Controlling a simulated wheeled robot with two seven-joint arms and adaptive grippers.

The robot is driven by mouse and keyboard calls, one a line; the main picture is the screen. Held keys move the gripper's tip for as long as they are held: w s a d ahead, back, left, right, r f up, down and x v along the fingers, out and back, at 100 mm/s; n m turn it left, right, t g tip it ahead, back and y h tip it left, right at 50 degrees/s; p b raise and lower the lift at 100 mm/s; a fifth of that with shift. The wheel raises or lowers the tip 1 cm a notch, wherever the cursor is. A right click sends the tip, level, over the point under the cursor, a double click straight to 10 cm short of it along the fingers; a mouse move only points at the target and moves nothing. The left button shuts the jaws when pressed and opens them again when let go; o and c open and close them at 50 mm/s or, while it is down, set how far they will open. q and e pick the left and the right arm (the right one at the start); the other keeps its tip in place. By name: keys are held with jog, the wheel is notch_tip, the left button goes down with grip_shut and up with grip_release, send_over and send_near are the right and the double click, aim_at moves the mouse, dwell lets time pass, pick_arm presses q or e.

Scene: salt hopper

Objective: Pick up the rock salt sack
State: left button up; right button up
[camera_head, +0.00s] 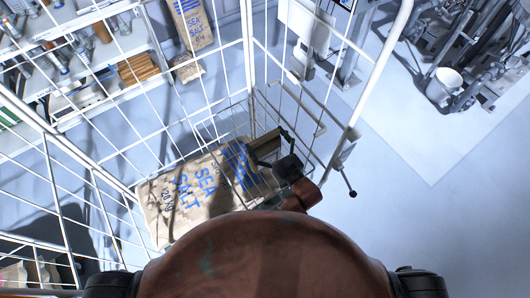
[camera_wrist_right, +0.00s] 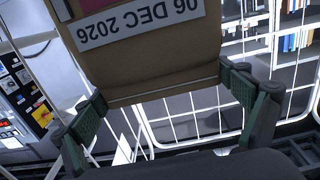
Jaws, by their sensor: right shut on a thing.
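A large tan sack (camera_head: 195,195) with blue "SEA SALT" and "20 KG" print lies inside the white wire cage. I see no words "rock salt" on it. My right gripper (camera_head: 268,148) is at the sack's right end, partly behind the cage wires. In the right wrist view, a tan sack end (camera_wrist_right: 160,72) with an upside-down "06 DEC 2026" label lies between the green fingers of my right gripper (camera_wrist_right: 165,108), which is shut on it. The sack's underside is hidden. My left gripper is not in view.
White cage bars (camera_head: 250,65) surround the sack, with a post and handle (camera_head: 345,150) close by my right gripper. Another sea salt sack (camera_head: 192,22) stands by the shelves (camera_head: 90,70). A white bucket (camera_head: 443,85) stands at upper right. Floor (camera_head: 430,215) is clear at right.

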jog(key=shift+c, duration=0.7)
jog(key=shift+w+r, duration=0.1)
jog(key=shift+r, duration=0.2)
jog(key=shift+c, duration=0.7)
